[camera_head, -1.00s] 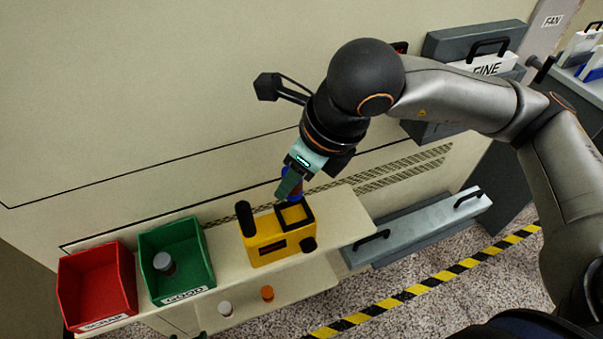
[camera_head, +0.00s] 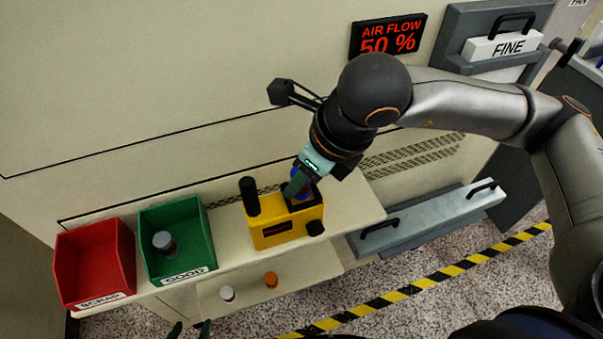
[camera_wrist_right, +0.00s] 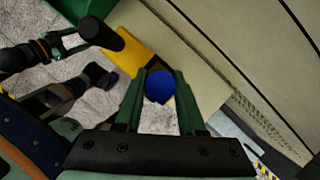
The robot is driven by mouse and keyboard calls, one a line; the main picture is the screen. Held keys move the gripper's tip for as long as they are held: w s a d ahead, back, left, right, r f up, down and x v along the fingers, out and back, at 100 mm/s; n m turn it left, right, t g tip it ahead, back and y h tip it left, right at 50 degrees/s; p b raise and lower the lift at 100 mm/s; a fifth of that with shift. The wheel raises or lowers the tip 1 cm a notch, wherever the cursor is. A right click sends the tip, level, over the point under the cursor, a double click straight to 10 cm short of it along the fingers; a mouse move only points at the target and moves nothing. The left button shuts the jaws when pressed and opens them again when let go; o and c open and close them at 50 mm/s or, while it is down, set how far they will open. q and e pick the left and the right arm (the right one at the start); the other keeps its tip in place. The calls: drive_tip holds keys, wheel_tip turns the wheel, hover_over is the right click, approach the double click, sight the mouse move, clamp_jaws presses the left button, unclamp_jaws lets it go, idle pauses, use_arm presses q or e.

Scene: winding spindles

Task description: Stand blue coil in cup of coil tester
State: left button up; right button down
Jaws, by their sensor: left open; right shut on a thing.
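The blue coil (camera_head: 304,188) is held in my right gripper (camera_head: 299,186), which is shut on it. In the right wrist view the round blue end of the coil (camera_wrist_right: 160,86) sits between the two green fingers. The yellow coil tester (camera_head: 270,233) stands on the shelf, and the coil is at the dark square cup on its top right. The fingers hide much of the coil and the cup, so I cannot tell how deep the coil sits. My left gripper (camera_head: 190,329) is open at the bottom edge, only its fingertips showing.
A green GOOD bin (camera_head: 205,245) holding a grey coil (camera_head: 164,243) and a red SCRAP bin (camera_head: 125,262) stand left of the tester. White (camera_head: 227,294) and orange (camera_head: 271,280) coils stand on the lower shelf. A black post (camera_head: 249,196) rises at the tester's left.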

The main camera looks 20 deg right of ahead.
sight(317, 201)
drive_tip(key=shift+f+b, duration=0.35)
drive_tip(key=shift+f, duration=0.15)
drive_tip(key=shift+s, duration=0.1)
drive_tip(key=c, duration=0.7)
unclamp_jaws()
drive_tip(key=shift+f, duration=0.15)
drive_tip(key=shift+o, duration=0.9)
drive_tip(key=shift+s, duration=0.1)
drive_tip(key=shift+o, duration=0.5)
drive_tip(key=shift+d+r, duration=0.1)
drive_tip(key=shift+r, duration=0.25)
drive_tip(key=v, duration=0.7)
drive_tip(key=shift+r, duration=0.25)
